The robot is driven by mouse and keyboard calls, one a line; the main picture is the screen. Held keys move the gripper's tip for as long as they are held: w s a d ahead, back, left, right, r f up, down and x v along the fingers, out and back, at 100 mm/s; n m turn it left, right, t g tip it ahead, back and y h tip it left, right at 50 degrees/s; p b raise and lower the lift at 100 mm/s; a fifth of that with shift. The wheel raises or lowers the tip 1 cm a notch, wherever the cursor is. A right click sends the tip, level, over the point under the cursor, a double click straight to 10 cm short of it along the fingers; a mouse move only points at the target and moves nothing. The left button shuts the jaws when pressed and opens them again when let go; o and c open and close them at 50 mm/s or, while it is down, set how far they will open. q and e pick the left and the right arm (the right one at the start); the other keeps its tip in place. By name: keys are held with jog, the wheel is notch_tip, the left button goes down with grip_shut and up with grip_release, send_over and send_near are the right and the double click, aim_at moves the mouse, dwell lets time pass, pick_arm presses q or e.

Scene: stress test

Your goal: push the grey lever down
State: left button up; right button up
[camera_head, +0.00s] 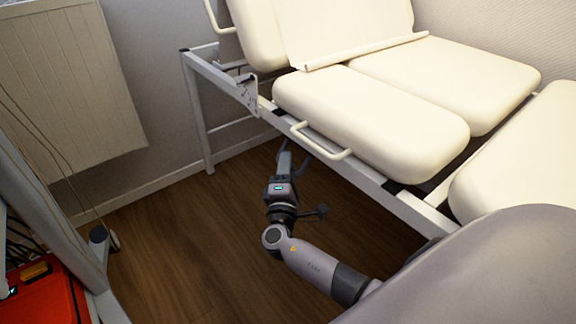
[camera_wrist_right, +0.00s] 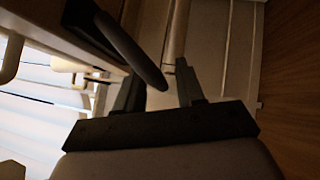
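The grey lever (camera_wrist_right: 135,50) shows in the right wrist view as a dark rounded bar. It slants down from the upper left, and its free end lies in the gap between my right gripper's fingers. The fingers stand apart; I cannot tell whether either touches the lever. In the head view my right gripper (camera_head: 284,152) is under the front edge of the padded couch, beside its side rail. A thin dark bar (camera_head: 302,155) shows just right of it, probably the lever, partly hidden there. My left gripper is not in view.
The couch (camera_head: 370,110) has cream cushions on a white metal frame, with a cream handle (camera_head: 320,142) above my gripper. A white panel (camera_head: 70,90) is on the left wall. A red box (camera_head: 45,298) is at lower left. The wooden floor (camera_head: 185,235) is clear.

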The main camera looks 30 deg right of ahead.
grip_shut()
jog(key=shift+f+b, duration=0.2)
jog(key=shift+b, duration=0.25)
jog(key=shift+d+f+n+t+b, duration=0.3)
jog(key=shift+n+t+b, duration=0.25)
jog(key=shift+b, duration=0.5)
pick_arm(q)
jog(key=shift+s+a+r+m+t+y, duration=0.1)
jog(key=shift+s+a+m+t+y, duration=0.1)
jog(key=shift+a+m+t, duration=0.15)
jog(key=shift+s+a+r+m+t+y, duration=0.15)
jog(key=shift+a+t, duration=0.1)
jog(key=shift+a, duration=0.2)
pick_arm(e)
jog(key=shift+w+d+n+t, duration=0.1)
jog(key=shift+d+n+t, duration=0.4)
jog(key=shift+n+t, duration=0.55)
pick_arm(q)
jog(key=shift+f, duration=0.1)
pick_arm(e)
grip_release()
